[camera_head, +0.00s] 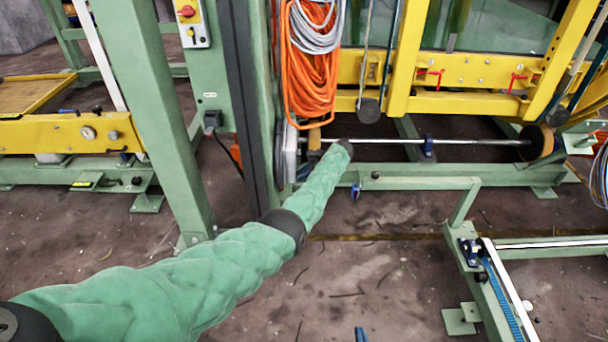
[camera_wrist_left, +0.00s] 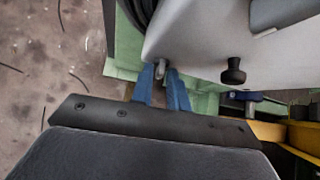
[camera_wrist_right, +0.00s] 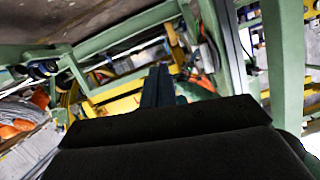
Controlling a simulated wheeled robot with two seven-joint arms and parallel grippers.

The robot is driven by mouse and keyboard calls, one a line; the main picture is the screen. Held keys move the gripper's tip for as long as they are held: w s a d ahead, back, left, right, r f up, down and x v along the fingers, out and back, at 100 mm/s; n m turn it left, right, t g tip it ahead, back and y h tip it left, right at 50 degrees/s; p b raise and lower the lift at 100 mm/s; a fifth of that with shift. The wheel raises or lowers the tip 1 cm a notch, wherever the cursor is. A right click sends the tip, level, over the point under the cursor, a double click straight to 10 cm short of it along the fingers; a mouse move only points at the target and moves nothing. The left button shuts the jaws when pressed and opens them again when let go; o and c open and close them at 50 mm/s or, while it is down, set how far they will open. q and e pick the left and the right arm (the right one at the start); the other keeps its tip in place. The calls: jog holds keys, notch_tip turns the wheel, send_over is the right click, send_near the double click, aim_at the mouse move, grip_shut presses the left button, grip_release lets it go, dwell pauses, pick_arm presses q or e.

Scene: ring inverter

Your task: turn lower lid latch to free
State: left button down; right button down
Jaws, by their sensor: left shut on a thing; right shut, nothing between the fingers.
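The white-grey lid (camera_wrist_left: 205,35) fills the upper middle of the left wrist view. A small grey latch (camera_wrist_left: 160,70) is at its lower left edge. My left gripper (camera_wrist_left: 161,78) has its blue fingers on both sides of this latch, shut on it. Which way the latch is turned is hard to tell. In the head view the lid (camera_head: 290,152) shows only as a narrow pale edge, and my green-sleeved left arm reaches towards it, hiding the left fingers. My right gripper (camera_wrist_right: 158,85) is shut and empty, its dark blue fingers together.
A black knob (camera_wrist_left: 233,72) sits on the lid, right of the latch. Orange cable (camera_head: 310,65) hangs above the lid. A steel shaft (camera_head: 390,141) runs right of it. A green post (camera_head: 150,110) stands left, close to my left arm.

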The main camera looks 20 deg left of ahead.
pick_arm(q)
jog(key=shift+w+a+m+g+h+b, duration=0.15)
jog(key=shift+m+g+h+b, duration=0.25)
jog(key=shift+g+b, duration=0.6)
pick_arm(e)
jog(key=w+r+t+y, duration=0.1)
jog(key=w+r+t, duration=0.3)
jog(key=r, duration=2)
jog(key=t, duration=0.4)
jog(key=shift+d+y, duration=0.25)
jog(key=shift+y, duration=0.15)
pick_arm(q)
jog(key=c, duration=1.5)
grip_release()
jog(key=shift+f, duration=0.1)
jog(key=shift+c, duration=0.2)
